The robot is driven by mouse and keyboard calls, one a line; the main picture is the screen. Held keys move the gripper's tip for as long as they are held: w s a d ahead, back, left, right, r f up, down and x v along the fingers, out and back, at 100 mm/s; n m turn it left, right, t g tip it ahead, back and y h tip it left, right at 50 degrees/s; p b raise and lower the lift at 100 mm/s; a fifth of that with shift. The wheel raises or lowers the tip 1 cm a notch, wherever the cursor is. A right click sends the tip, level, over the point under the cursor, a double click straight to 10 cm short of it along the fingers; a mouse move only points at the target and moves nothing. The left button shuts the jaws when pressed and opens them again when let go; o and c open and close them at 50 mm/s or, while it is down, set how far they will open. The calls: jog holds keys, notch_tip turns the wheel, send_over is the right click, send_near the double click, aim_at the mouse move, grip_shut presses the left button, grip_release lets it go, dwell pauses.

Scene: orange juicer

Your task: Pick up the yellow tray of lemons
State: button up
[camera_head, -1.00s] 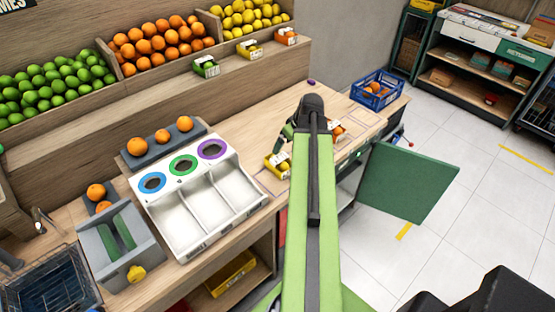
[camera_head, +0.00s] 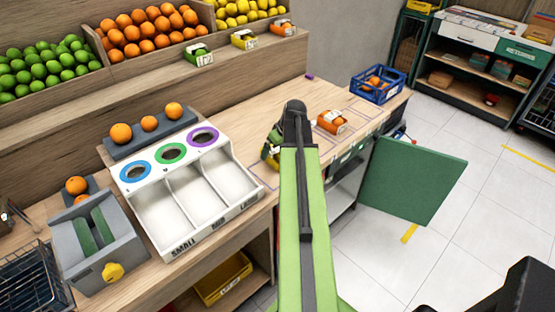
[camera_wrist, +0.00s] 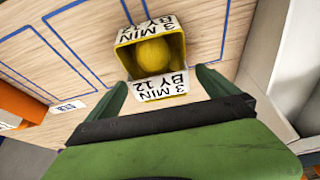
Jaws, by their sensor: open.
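A small yellow tray (camera_wrist: 123,38) with white printed labels sits on the wooden counter in the wrist view. It holds at least one lemon (camera_wrist: 153,52). My gripper (camera_wrist: 161,78) is open, its two green fingers apart on either side of the tray's near labelled end; whether they touch it I cannot tell. In the head view, my gripper (camera_head: 275,138) is over the counter, and only a sliver of the yellow tray (camera_head: 268,156) shows beside my arm. Another yellow tray of lemons (camera_head: 244,41) stands on the upper shelf.
An orange tray (camera_head: 331,123) stands right of my arm, with a blue crate (camera_head: 378,85) beyond. A white sorting box (camera_head: 190,185) is to the left. A green open door panel (camera_head: 412,180) juts out at the right. The counter behind my gripper is mostly clear.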

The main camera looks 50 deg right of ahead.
jog(key=b+x, duration=0.1)
jog(key=x, duration=0.2)
jog(key=shift+f+b, duration=0.1)
jog(key=shift+b, duration=0.25)
dwell(0.4)
jog(key=c, duration=1.7)
